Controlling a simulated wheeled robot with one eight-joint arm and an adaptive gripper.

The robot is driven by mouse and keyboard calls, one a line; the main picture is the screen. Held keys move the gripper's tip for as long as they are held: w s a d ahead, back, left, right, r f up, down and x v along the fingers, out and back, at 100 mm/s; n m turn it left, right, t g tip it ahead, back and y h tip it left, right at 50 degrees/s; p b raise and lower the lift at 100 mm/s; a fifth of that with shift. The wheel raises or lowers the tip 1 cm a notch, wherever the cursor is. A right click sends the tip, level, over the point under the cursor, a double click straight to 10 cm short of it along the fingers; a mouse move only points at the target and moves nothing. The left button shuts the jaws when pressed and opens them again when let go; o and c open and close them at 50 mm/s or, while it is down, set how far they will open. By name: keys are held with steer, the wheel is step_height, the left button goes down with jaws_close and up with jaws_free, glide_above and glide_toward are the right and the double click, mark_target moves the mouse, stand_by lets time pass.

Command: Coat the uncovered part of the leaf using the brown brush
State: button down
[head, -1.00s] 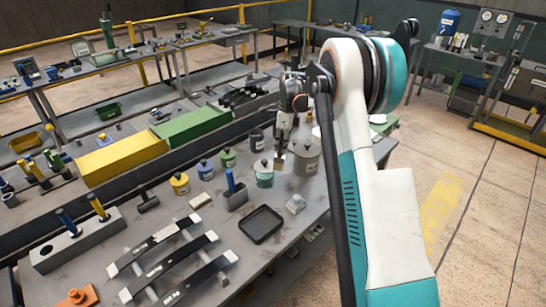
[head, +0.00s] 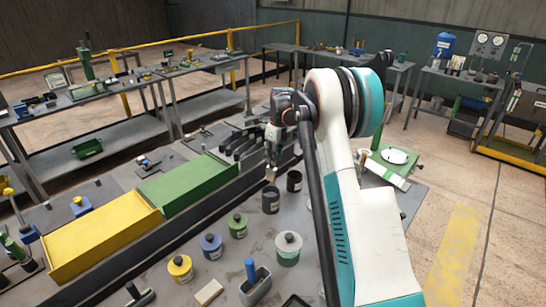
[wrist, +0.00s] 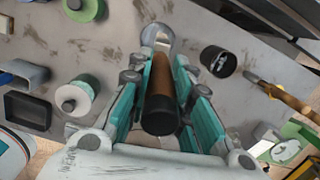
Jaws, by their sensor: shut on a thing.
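My gripper (wrist: 158,92), with teal pads, is shut on the brush (wrist: 158,112), which has a brown handle and a black end. I cannot tell whether the tip is over or behind the pot. Several dark curved strips (head: 240,143) lie at the far end of the bench; they may be spring leaves. Which leaf is partly coated does not show.
A black pot (head: 294,182) stands close right of the grey pot; it also shows in the wrist view (wrist: 220,62). Lidded yellow (head: 180,268), blue (head: 211,246), green (head: 237,226) and white-green (head: 288,249) jars stand nearby. Yellow (head: 105,232) and green (head: 185,190) bins line the left.

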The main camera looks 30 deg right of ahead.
mark_target(273, 168)
steer(key=shift+f+b, duration=2.95)
steer(key=shift+f, duration=2.45)
steer(key=shift+r, duration=0.1)
steer(key=shift+r+p, duration=1.25)
steer(key=shift+r, duration=2)
steer(key=shift+r+p, duration=0.85)
steer(key=shift+r, duration=1.1)
steer(key=shift+s, duration=0.1)
